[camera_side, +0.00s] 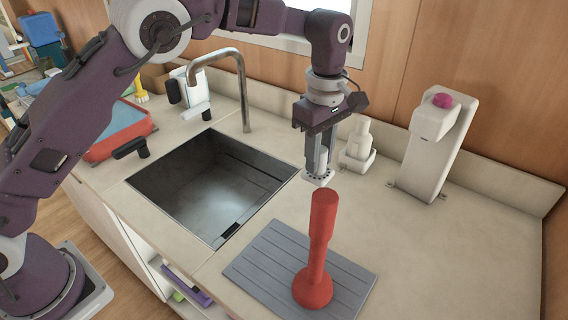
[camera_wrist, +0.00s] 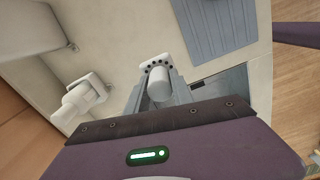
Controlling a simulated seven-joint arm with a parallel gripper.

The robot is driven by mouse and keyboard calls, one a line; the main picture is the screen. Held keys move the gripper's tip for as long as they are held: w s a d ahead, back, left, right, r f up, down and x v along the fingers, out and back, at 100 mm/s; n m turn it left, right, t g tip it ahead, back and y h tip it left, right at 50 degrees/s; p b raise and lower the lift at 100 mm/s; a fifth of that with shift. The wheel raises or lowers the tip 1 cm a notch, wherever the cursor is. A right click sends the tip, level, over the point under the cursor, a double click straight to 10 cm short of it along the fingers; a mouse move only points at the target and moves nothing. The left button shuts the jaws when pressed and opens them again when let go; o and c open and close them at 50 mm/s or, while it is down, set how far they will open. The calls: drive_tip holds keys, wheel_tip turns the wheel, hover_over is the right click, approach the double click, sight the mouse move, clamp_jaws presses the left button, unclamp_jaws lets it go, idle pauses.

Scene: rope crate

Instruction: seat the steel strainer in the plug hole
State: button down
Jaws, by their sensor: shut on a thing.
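My gripper (camera_side: 318,170) is shut on the pale steel strainer (camera_side: 319,178), a small perforated plate with a cylindrical grip between the fingers. It hangs over the counter, just right of the sink's right corner. In the wrist view the strainer (camera_wrist: 157,66) shows dark holes along its plate, between the fingertips (camera_wrist: 155,88). The steel sink (camera_side: 216,185) is a square basin left of the gripper. A dark slot-like patch (camera_side: 230,230) shows low on its near side; I cannot tell whether it is the plug hole.
A red plunger-shaped object (camera_side: 316,260) stands on a grey ridged mat (camera_side: 262,262) in front of my gripper. A white dispenser (camera_side: 432,150) and a small white bottle-like fixture (camera_side: 357,150) stand behind. The tap (camera_side: 243,90) arches at the back. A red-rimmed tray (camera_side: 112,148) is left.

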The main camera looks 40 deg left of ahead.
drive_tip(key=r, duration=0.2)
drive_tip(key=a+r, duration=0.1)
drive_tip(key=r, duration=0.1)
drive_tip(key=shift+r, duration=0.25)
drive_tip(key=s+a, duration=0.4)
drive_tip(key=a, duration=0.5)
drive_tip(key=s+a, duration=0.4)
drive_tip(key=a, duration=0.5)
wheel_tip(320, 180, down, 21)
drive_tip(key=shift+f, duration=0.15)
drive_tip(key=shift+s+f, duration=0.1)
drive_tip(key=shift+f, duration=2.35)
drive_tip(key=shift+a+f, duration=0.1)
drive_tip(key=shift+f, duration=1.6)
